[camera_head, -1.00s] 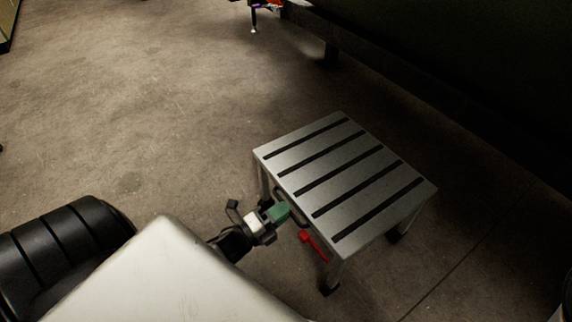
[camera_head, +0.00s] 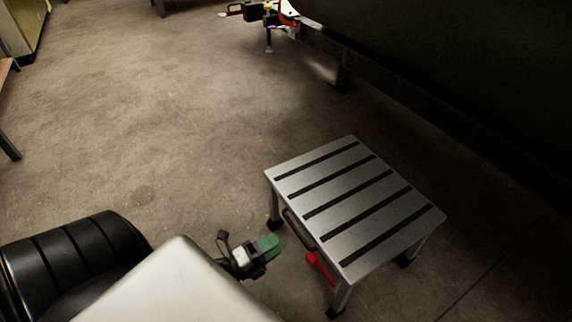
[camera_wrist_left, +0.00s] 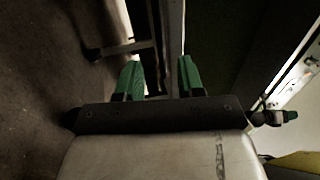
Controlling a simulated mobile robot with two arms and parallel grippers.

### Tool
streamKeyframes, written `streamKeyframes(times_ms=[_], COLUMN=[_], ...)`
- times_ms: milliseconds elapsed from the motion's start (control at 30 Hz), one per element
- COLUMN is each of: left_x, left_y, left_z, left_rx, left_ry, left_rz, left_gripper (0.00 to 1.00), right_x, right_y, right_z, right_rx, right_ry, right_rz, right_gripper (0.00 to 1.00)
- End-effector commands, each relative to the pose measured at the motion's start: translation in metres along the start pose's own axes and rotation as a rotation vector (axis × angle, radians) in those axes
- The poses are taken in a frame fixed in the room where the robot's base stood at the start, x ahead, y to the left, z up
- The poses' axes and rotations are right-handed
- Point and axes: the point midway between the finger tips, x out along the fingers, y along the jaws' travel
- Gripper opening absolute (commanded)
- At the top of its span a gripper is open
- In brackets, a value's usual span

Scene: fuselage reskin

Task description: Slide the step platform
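The step platform (camera_head: 355,200) is a grey metal stool with dark grip strips across its top. It stands upright on the floor at the right of centre in the head view. A dark handle loop (camera_head: 298,229) and a red lever (camera_head: 320,268) show on its near left side. My left gripper (camera_head: 272,243), with green fingers, is just left of the handle with a small gap. In the left wrist view its fingers (camera_wrist_left: 160,77) are spread apart, with metal bars beyond them and nothing clearly held. My right gripper is not in view.
A long dark body (camera_head: 460,70) runs along the right side, with a support foot (camera_head: 343,80) on the floor. Equipment (camera_head: 265,15) stands at the top centre. The floor (camera_head: 150,130) left of the platform is open.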

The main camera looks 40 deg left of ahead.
Motion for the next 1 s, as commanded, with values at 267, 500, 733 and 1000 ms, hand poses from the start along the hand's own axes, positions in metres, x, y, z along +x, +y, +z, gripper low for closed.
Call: streamKeyframes(times_ms=[267, 500, 733, 1000], left_x=[-0.043, -0.050, -0.050, -0.048], left_y=[-0.001, 0.000, 0.000, -0.002], left_z=[0.000, 0.000, 0.000, -0.001], left_rx=[0.000, 0.001, 0.001, -0.004], left_ry=[0.000, 0.000, 0.001, 0.002], left_rz=[0.001, -0.001, -0.001, -0.006], left_gripper=[0.38, 0.38, 0.38, 0.38], right_x=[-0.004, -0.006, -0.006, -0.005], right_y=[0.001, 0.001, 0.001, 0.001], right_z=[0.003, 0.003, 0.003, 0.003], right_rx=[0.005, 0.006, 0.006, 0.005], right_ry=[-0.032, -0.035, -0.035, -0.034], right_rz=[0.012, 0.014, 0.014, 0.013], right_gripper=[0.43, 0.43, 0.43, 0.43])
